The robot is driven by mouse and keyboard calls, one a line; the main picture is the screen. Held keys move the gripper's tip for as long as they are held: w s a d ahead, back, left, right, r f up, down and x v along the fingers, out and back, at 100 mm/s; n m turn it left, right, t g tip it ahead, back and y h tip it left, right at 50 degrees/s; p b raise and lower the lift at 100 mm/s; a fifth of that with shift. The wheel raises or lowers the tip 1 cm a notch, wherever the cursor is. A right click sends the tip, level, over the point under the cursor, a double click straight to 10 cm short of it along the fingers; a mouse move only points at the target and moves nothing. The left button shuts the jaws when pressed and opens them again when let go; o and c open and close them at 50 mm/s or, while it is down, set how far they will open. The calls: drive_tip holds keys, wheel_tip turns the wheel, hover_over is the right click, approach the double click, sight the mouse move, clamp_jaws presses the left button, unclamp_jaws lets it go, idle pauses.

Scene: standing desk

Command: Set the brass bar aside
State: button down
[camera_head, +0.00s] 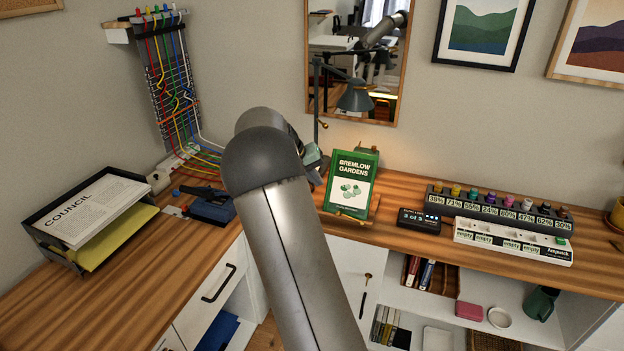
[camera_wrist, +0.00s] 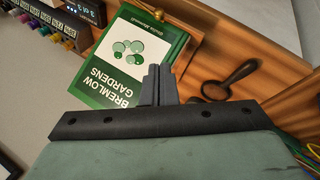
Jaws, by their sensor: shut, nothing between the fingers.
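I cannot make out a brass bar for certain in either view. A green book titled "Bremlow Gardens" (camera_head: 351,180) leans upright on a wooden stand on the desk, with small brass-coloured parts at its foot. In the wrist view the book (camera_wrist: 128,58) appears upside down, with a brass-coloured knob (camera_wrist: 158,14) at its edge. My gripper (camera_wrist: 157,84) is shut and empty, its fingertips in front of the book's edge in that view. In the head view my arm hides most of the gripper, left of the book.
A black magnifying glass (camera_wrist: 228,82) lies on the desk. A small display box (camera_head: 419,220), a row of coloured-capped bottles (camera_head: 500,207) and a white rack (camera_head: 512,241) stand right of the book. A paper tray (camera_head: 62,249) is at left. A lamp (camera_head: 354,98) stands behind.

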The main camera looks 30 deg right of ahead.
drive_tip(key=x, duration=0.6)
drive_tip(key=shift+p, duration=0.4)
drive_tip(key=shift+s+d+f+p, duration=0.1)
drive_tip(key=shift+s+f+p, duration=0.05)
drive_tip(key=shift+s+f, duration=0.6)
drive_tip(key=shift+s+d+f+p, duration=0.15)
drive_tip(key=shift+s+f, duration=0.4)
drive_tip(key=shift+f, duration=0.45)
drive_tip(key=shift+a, duration=0.1)
